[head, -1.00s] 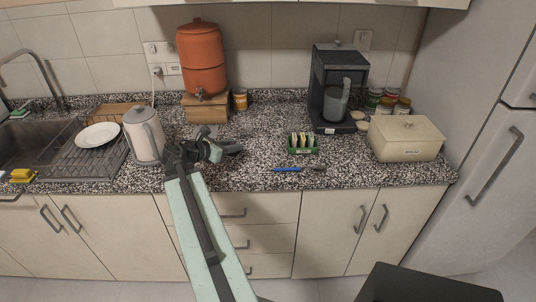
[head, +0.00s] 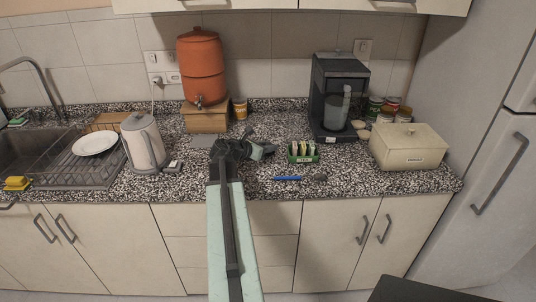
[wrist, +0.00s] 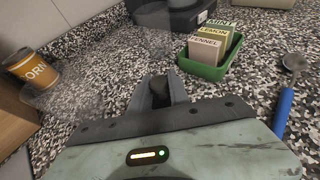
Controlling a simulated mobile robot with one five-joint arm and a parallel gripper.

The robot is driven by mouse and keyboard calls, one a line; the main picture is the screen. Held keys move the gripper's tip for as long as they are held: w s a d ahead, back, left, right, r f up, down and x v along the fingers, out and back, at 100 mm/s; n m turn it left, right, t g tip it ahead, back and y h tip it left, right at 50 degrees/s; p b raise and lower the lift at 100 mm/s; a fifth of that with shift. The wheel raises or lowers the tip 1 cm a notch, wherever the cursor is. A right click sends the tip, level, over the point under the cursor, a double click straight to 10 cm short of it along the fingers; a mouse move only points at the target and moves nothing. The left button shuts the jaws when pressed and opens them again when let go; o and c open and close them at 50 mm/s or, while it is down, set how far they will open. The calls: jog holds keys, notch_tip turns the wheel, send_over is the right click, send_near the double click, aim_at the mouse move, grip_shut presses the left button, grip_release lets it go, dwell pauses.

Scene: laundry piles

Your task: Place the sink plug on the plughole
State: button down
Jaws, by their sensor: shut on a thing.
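My gripper (head: 264,151) is over the middle of the speckled counter, left of the green tea box. In the wrist view my gripper (wrist: 162,90) is shut on a small dark rounded thing, which looks like the sink plug (wrist: 160,88). The plug cannot be made out in the head view. The sink (head: 30,145) is at the far left, well away from my gripper. The plughole is not visible in either view.
A drying rack (head: 88,177) with a white plate (head: 95,143) stands by the sink. A kettle (head: 143,142) stands between rack and gripper. The green tea box (wrist: 206,68) and a blue-handled spoon (wrist: 283,112) lie to the right. An orange dispenser (head: 200,65) stands behind.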

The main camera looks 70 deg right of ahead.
notch_tip(320, 180, down, 2)
jog(key=shift+r, duration=0.25)
jog(key=shift+f, duration=0.2)
jog(key=c, duration=1.2)
grip_release()
jog(key=shift+c, duration=0.2)
jog(key=shift+r, duration=0.15)
